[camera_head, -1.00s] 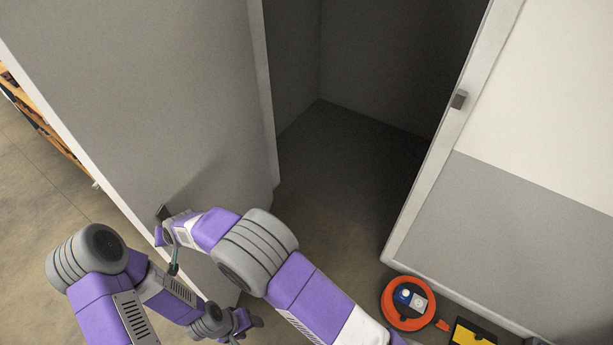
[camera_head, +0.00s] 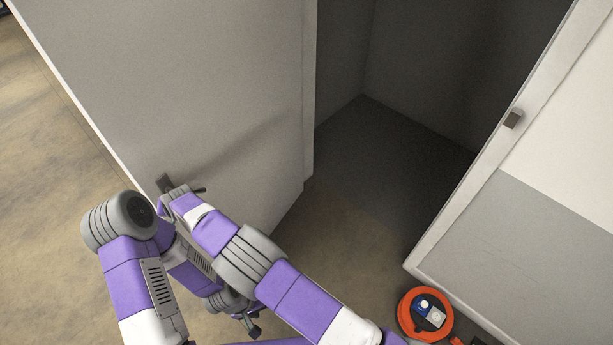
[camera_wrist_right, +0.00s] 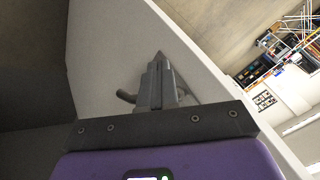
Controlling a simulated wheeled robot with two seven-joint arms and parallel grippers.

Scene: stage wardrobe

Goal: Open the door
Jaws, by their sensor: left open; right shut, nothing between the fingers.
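The grey door (camera_head: 215,85) stands open, swung out on the left of a dark doorway (camera_head: 400,140). Its dark handle (camera_head: 165,183) is near the door's free left edge. My right gripper (camera_head: 172,199) is at the handle, partly hidden by its own wrist. In the right wrist view my right gripper (camera_wrist_right: 158,72) is shut and empty, close to the door face (camera_wrist_right: 105,50). A dark curved lever end (camera_wrist_right: 125,97) shows just left of its fingers; I cannot tell whether they touch. My left gripper (camera_head: 252,325) is open and empty, low in front of the door.
The door frame (camera_head: 480,185) with a small metal plate (camera_head: 512,119) borders the doorway on the right. An orange cable reel (camera_head: 425,312) lies on the floor by the wall at lower right. Floor left of the door (camera_head: 50,130) is clear.

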